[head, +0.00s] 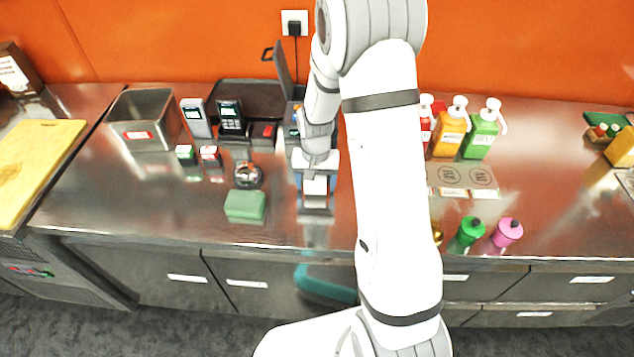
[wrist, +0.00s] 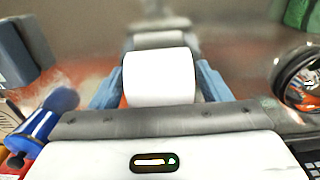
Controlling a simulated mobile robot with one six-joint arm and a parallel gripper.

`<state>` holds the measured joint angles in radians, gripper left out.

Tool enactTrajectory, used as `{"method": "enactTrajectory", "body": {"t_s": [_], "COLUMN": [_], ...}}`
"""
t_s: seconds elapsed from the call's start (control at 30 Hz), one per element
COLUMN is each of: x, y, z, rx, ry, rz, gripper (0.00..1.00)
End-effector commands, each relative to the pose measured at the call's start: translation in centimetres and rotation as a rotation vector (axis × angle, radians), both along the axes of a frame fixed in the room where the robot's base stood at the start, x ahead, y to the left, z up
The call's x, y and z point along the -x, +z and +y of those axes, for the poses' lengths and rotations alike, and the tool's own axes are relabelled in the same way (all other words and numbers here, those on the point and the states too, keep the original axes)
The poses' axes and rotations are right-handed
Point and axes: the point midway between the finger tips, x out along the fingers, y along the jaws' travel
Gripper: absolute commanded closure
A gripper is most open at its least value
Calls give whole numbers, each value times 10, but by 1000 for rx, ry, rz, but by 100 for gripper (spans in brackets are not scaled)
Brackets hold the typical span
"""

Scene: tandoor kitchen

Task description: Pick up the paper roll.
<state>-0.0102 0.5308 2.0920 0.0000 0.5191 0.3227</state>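The paper roll (wrist: 160,78) is a plain white cylinder between the two blue-grey fingers of my gripper (wrist: 160,84) in the wrist view. The fingers reach its left and right sides and appear to touch it. In the head view my gripper (head: 315,190) points down over the middle of the steel counter, with the white roll (head: 315,184) between its fingers. A blurred reflection of gripper and roll shows in the shiny steel. The roll's underside is hidden, so its height above the counter is hard to tell.
A green block (head: 245,206) and a round dark dish (head: 248,174) lie left of my gripper. A card terminal (head: 231,116) and a steel bin (head: 145,120) stand behind. Pump bottles (head: 479,131) and squeeze bottles (head: 466,236) stand right of my arm.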

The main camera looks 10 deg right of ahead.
Motion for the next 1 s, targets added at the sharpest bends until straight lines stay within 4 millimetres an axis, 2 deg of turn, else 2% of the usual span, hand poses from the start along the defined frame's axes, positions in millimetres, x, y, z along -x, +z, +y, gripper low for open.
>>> {"method": "enactTrajectory", "body": {"t_s": [0.07,0.5,0.77,0.87,1.0], "x": [0,0,-1,-1,-2], "y": [0,0,2,11,34], "z": [0,-1,-1,-1,-1], "rx": [0,0,0,0,1], "ry": [0,-1,-1,-2,-2], "rz": [0,0,-2,-4,-8], "gripper": [37,73,73,73,73]}}
